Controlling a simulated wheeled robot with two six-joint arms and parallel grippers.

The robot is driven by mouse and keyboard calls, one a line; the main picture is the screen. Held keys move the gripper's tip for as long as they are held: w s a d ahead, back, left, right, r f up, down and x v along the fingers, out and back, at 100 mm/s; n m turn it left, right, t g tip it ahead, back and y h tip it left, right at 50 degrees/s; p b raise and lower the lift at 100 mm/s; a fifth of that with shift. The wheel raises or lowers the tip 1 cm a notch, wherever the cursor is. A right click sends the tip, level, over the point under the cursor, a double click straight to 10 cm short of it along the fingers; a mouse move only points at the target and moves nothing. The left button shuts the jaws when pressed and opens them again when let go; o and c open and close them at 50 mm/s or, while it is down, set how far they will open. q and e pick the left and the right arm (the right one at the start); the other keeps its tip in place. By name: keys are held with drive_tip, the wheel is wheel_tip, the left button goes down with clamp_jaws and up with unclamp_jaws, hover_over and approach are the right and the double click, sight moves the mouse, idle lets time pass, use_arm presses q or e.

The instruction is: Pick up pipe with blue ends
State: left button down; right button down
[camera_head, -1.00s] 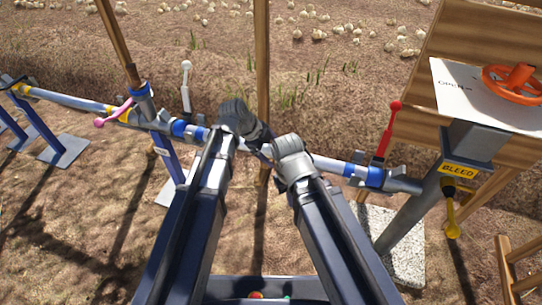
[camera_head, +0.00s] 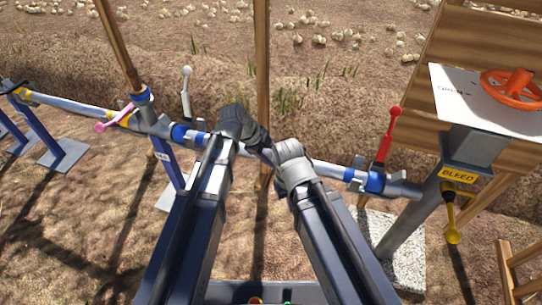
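The pipe with blue ends (camera_head: 328,169) runs across the middle, sloping down to the right. Its left blue end (camera_head: 190,135) sits by the white lever, and its right blue end (camera_head: 364,181) sits by the red lever. My two forearms cover the middle of the pipe. My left gripper (camera_head: 258,138) and my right gripper (camera_head: 268,155) are close together over or beside that covered part. The wrists hide most of the fingers, so I cannot tell whether either one touches the pipe or is open.
A white lever (camera_head: 186,92) and a red lever (camera_head: 388,136) rise near the pipe's ends. A wooden post (camera_head: 262,60) stands behind the grippers. An orange wheel (camera_head: 514,86) and a yellow BLEED handle (camera_head: 452,222) are at the right. A pink lever (camera_head: 113,119) is at the left.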

sight(271, 153)
idle(0.7)
use_arm(q)
wheel_tip(271, 153, up, 10)
drive_tip(key=p, duration=1)
drive_tip(key=shift+s, duration=0.1)
